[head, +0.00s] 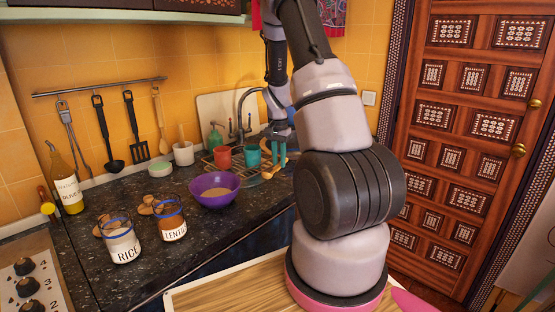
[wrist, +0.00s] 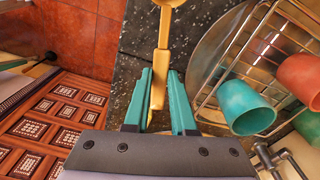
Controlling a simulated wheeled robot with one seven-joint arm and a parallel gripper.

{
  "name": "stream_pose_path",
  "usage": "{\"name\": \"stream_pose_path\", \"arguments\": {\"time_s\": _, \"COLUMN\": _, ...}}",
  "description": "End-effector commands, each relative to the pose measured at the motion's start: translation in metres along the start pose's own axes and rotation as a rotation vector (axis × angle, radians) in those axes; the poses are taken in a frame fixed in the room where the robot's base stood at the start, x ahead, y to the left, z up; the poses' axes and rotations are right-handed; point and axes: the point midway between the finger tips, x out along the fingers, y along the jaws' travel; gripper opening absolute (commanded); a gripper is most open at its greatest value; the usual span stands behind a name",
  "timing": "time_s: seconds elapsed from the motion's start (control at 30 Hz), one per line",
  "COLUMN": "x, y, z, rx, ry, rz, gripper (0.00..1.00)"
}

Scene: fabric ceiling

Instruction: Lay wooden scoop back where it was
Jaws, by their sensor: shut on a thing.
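The wooden scoop (wrist: 164,35) shows in the wrist view, its handle running down between the two teal fingers of my gripper (wrist: 161,78). The jaws are shut on the handle, and the scoop's bowl end is cut off by the top edge. In the head view my gripper (head: 278,158) is at the far right part of the counter, beside the dish rack. The scoop (head: 268,174) is partly hidden there by the fingers. I cannot tell whether it touches the dark counter below.
The wire dish rack (wrist: 232,62) holds a teal cup (wrist: 246,106) and a red cup (wrist: 302,78), close to my gripper. A purple bowl (head: 214,190) stands left of it. Rice (head: 122,242) and lentil (head: 171,221) jars stand nearer.

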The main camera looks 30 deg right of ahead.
Motion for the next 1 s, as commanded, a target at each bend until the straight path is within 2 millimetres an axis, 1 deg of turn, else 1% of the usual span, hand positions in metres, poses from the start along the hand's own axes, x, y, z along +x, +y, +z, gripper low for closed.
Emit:
{"name": "stream_pose_path", "arguments": {"time_s": 0.2, "x": -0.001, "y": 0.000, "z": 0.000, "rx": -0.001, "ry": 0.001, "rz": 0.001, "gripper": 0.00}}
{"name": "stream_pose_path", "arguments": {"time_s": 0.27, "x": 0.003, "y": 0.000, "z": 0.000, "rx": -0.001, "ry": 0.001, "rz": 0.001, "gripper": 0.00}}
{"name": "stream_pose_path", "arguments": {"time_s": 0.7, "x": 0.049, "y": 0.000, "z": 0.003, "rx": -0.002, "ry": 0.000, "rz": 0.002, "gripper": 0.00}}
{"name": "stream_pose_path", "arguments": {"time_s": 0.87, "x": 0.057, "y": 0.000, "z": 0.003, "rx": -0.001, "ry": 0.002, "rz": 0.000, "gripper": 0.00}}
{"name": "stream_pose_path", "arguments": {"time_s": 1.0, "x": 0.059, "y": 0.000, "z": 0.004, "rx": -0.002, "ry": 0.002, "rz": 0.000, "gripper": 0.00}}
